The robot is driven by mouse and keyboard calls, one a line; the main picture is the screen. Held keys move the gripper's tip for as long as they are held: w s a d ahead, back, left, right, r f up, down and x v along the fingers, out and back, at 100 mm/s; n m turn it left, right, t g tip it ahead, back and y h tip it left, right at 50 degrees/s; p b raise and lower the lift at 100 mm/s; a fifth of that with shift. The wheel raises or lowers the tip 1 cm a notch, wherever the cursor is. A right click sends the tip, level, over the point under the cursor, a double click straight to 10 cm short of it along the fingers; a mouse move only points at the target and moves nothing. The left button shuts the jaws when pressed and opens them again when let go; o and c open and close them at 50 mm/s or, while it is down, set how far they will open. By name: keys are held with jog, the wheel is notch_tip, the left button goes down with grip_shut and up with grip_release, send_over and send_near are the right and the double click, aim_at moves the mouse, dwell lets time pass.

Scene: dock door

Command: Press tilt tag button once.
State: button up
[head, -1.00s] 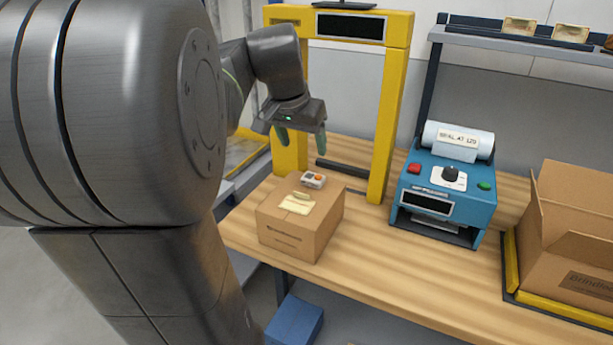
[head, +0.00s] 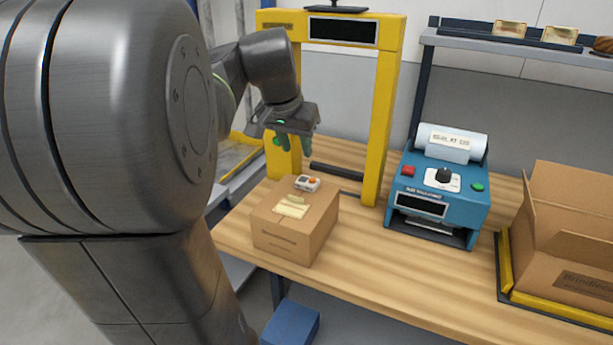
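The tilt tag (head: 306,183) is a small pale grey device with an orange-red button, lying on top of a closed cardboard box (head: 287,245) near its back edge. My gripper (head: 295,143) points down above and slightly left of the tag in the picture, with clear air between them. Its two green-tipped fingers are a little apart, with nothing seen between them. The tag's button is not covered by the gripper.
A yellow frame (head: 383,130) stands just behind the box. A blue label printer (head: 437,205) with red and green buttons is to the right. An open carton (head: 575,235) stands at far right. Bare wooden table (head: 370,265) lies in front of the printer.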

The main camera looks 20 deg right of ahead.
grip_shut()
dwell(1.4)
